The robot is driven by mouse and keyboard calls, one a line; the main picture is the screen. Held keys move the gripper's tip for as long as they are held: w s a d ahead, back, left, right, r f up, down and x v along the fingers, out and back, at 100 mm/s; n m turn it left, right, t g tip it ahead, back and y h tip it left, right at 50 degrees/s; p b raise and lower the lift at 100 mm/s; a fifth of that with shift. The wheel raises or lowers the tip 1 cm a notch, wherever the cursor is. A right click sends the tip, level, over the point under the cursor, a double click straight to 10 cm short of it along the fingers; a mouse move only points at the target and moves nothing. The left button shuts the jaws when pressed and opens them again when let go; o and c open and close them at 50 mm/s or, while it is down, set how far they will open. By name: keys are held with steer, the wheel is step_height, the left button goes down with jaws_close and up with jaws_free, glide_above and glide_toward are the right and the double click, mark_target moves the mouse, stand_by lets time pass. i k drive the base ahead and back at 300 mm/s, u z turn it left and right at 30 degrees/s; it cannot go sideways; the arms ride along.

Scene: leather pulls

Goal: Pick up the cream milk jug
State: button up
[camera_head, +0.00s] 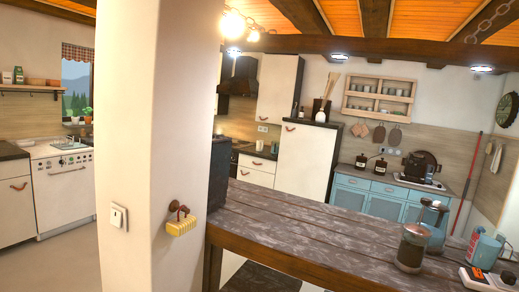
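I cannot make out a cream milk jug for certain in this view. A small whitish vessel (321,116) stands on top of the tall white cabinet at the back; it is too small to tell whether it is a jug.
A white pillar (155,100) stands close at left, with a yellow item (181,226) hanging from it. The dark wooden counter (310,225) runs across the right, mostly bare in its middle. A blue item (484,250) stands at its right end. Open floor (68,262) shows at left.

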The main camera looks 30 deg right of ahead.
mark_target(260, 143)
steer(key=u, duration=0.4)
steer(key=i, duration=5.4)
